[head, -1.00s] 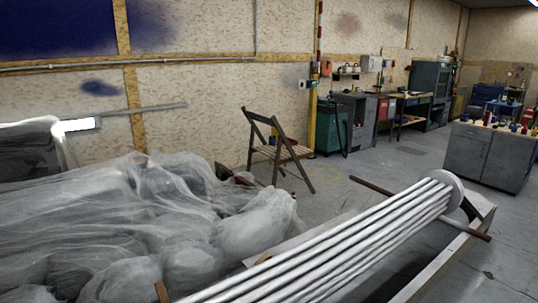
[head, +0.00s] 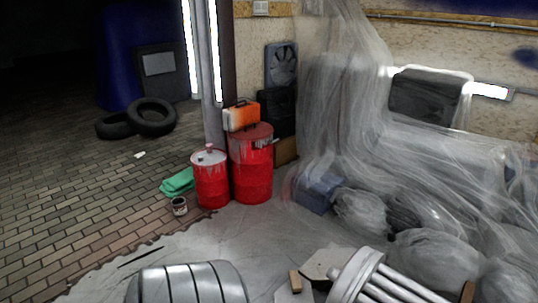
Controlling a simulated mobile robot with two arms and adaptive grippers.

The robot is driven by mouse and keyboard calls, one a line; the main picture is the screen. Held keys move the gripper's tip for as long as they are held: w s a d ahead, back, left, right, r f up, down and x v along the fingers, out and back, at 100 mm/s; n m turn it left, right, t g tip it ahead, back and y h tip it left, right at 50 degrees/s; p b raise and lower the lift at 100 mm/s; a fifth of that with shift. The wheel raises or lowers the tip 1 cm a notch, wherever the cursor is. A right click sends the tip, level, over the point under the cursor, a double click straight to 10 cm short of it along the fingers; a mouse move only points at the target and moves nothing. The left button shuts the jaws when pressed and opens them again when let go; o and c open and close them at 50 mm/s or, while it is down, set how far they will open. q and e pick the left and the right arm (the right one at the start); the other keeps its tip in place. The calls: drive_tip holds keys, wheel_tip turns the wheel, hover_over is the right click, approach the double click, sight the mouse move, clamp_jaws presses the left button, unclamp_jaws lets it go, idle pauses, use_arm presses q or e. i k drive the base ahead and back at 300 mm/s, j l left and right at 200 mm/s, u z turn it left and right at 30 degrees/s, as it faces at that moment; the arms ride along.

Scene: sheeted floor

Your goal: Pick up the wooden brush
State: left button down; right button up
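I cannot make out the wooden brush for certain in the head view. A small dark and pale item (head: 265,142) lies on top of the larger red drum (head: 252,178), but it is too small to identify. Neither of my grippers is in view.
A smaller red drum (head: 211,184) stands beside the larger one, which bears an orange case (head: 241,116). A paint can (head: 179,206) and green cloth (head: 177,183) lie nearby. Tyres (head: 151,117) lie farther back. Plastic sheeting (head: 345,105) covers the right side. Brick floor at left is mostly clear.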

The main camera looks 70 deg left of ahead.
sight(296, 285)
drive_tip(key=u, duration=1.85)
drive_tip(key=i+j, duration=0.15)
drive_tip(key=j, duration=0.15)
drive_tip(key=i+j+z, duration=0.1)
drive_tip(key=i+j, duration=0.25)
drive_tip(key=j, duration=0.3)
drive_tip(key=i+j+z, duration=0.1)
drive_tip(key=i+j, duration=0.25)
drive_tip(key=j, duration=0.3)
